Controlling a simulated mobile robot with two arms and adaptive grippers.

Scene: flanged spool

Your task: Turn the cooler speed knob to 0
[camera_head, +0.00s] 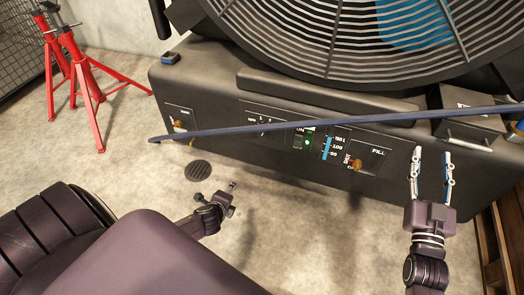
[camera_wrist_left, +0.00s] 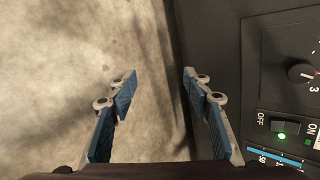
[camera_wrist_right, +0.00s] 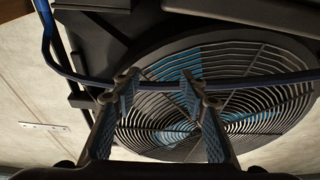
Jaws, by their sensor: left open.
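The cooler (camera_head: 215,95) is a big black unit with a round fan grille. Its dark round speed knob (camera_wrist_left: 301,73) shows at the right edge of the left wrist view, with a 3 printed beside it; its exact setting is hard to read. In the head view the knob is hidden behind a dark blue hose. My left gripper (camera_head: 232,188) is in front of the cooler's lower front; in the left wrist view (camera_wrist_left: 158,82) it is open and empty, left of the knob and apart from it. My right gripper (camera_head: 432,155) is open and empty before the cooler's right end.
The dark blue hose (camera_head: 230,130) crosses the control panel. A green-lit power switch (camera_head: 307,142), a blue level gauge (camera_head: 328,147) and a fill valve (camera_head: 355,165) sit on the front. Red jack stands (camera_head: 85,85) stand at the left. Floor before the cooler is clear.

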